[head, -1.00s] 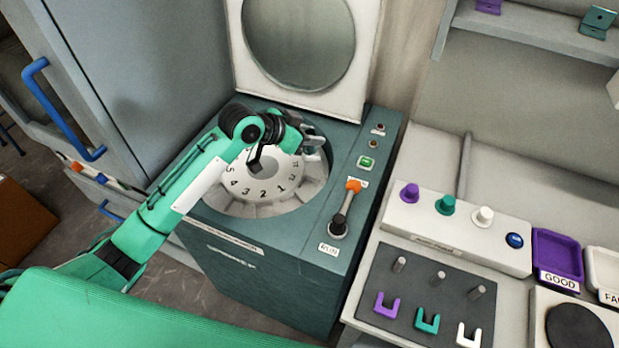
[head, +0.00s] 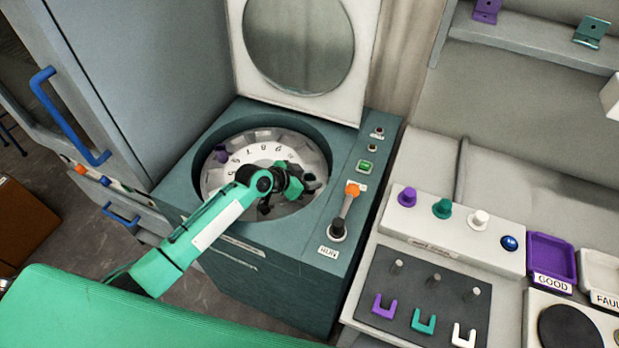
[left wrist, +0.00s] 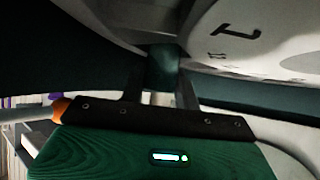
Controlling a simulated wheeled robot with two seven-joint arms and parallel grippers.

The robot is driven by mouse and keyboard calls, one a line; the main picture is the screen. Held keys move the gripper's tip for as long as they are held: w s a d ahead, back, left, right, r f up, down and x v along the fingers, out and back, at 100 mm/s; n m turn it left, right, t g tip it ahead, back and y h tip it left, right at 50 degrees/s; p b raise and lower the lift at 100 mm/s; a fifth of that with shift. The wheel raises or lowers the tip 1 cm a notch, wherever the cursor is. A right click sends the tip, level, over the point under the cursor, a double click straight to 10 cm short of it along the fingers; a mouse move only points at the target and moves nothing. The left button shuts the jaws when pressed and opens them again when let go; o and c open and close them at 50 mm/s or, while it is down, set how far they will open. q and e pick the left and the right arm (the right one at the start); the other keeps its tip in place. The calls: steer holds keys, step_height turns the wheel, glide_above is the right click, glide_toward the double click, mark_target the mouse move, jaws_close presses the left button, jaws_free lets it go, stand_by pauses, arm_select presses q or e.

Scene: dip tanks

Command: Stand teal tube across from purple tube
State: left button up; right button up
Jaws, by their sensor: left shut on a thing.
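The purple tube (head: 221,153) stands at the left side of the round numbered rotor (head: 262,153) in the head view. My left gripper (head: 309,182) is low over the right side of the rotor. In the left wrist view, its two dark fingers are shut on the teal tube (left wrist: 163,68). The rotor's pale numbered face (left wrist: 245,35) is close beside it at upper right. In the head view the gripper mostly hides the teal tube, and I cannot tell whether the tube touches a slot. My right gripper is not in view.
The machine's round-windowed lid (head: 300,45) stands open behind the bowl. An orange-knobbed lever (head: 345,210) rises right of the bowl. The right bench has a box with colored knobs (head: 442,208), a peg board (head: 395,290) and a purple GOOD tray (head: 551,258).

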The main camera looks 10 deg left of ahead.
arm_select(q)
steer(key=shift+f, duration=0.15)
steer(key=o, duration=1)
steer(key=shift+o, duration=0.2)
